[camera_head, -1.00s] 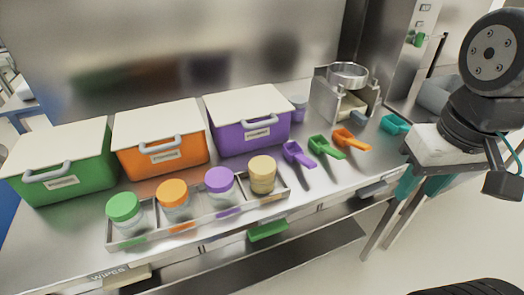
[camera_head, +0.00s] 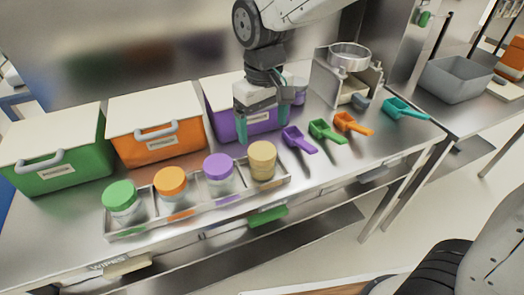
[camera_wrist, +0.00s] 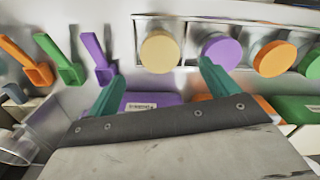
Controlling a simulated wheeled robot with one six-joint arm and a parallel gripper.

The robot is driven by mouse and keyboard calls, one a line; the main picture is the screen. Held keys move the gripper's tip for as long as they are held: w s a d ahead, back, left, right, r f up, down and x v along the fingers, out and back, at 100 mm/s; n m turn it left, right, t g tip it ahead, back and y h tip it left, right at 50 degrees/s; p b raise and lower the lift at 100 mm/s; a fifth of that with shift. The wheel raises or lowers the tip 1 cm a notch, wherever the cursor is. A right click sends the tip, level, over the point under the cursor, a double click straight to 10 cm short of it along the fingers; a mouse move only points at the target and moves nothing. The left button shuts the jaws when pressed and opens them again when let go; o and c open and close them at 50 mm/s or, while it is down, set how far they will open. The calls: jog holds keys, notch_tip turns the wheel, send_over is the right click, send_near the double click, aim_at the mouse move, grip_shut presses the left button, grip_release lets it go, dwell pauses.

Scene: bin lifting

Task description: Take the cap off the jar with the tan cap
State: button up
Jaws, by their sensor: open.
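The jar with the tan cap (camera_head: 262,155) stands upright at the right end of a metal tray (camera_head: 152,219), its cap on. In the wrist view the tan cap (camera_wrist: 160,52) lies beyond and between my fingertips. My gripper (camera_head: 254,132) is open and empty, above the counter in front of the purple bin and just behind the tan-capped jar. It also shows in the wrist view (camera_wrist: 162,78), teal fingers spread apart. It does not appear to touch the cap.
Jars with purple (camera_head: 218,166), orange (camera_head: 171,181) and green (camera_head: 119,194) caps share the tray. Purple (camera_head: 232,125), orange (camera_head: 160,143) and green (camera_head: 58,175) bins stand behind. Purple (camera_head: 298,140), green (camera_head: 327,131) and orange (camera_head: 353,123) scoops lie to the right.

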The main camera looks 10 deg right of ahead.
aim_at(262, 150)
jog(key=f, duration=0.7)
jog(key=shift+w+f, duration=0.3)
jog(key=c, duration=1)
